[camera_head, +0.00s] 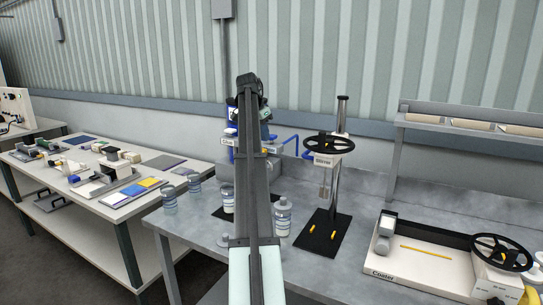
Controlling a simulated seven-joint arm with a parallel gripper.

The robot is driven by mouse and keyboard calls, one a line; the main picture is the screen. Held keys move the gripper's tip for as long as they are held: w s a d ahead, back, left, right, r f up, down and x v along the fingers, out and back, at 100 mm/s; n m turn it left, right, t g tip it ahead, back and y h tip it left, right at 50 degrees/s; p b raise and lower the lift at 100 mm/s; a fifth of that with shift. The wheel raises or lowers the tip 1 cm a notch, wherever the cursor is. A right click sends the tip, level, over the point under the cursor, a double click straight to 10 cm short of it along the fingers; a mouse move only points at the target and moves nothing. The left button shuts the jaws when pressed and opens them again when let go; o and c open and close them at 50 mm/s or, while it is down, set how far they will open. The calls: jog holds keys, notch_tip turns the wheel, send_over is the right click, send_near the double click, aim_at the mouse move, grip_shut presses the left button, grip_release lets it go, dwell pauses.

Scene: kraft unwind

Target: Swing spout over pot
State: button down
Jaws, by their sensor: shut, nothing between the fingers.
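My arm rises through the middle of the view and bends down at its far end. My gripper (266,132) shows only in part beside the arm link, near the blue glue stand, shut and empty; its fingertips are hard to make out. The stand has a white label reading "Glue" (229,138) left of the arm. A thin blue pipe (294,143), which looks like the spout, shows right of the arm. I cannot tell whether my gripper touches it. Clear pots with pale lids stand on the grey bench: one right of the arm (283,217), one close left (227,198). My arm hides much of the stand.
Two more jars (195,184) (169,199) stand near the bench's left edge. A coater tray (404,284) lies farther right. A separate white table (118,208) is at left.

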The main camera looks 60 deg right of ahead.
jog(key=shift+m, duration=0.6)
jog(key=shift+f, duration=0.15)
jog(key=x, duration=0.9)
jog(key=shift+d+f, duration=0.15)
jog(key=shift+f, duration=0.2)
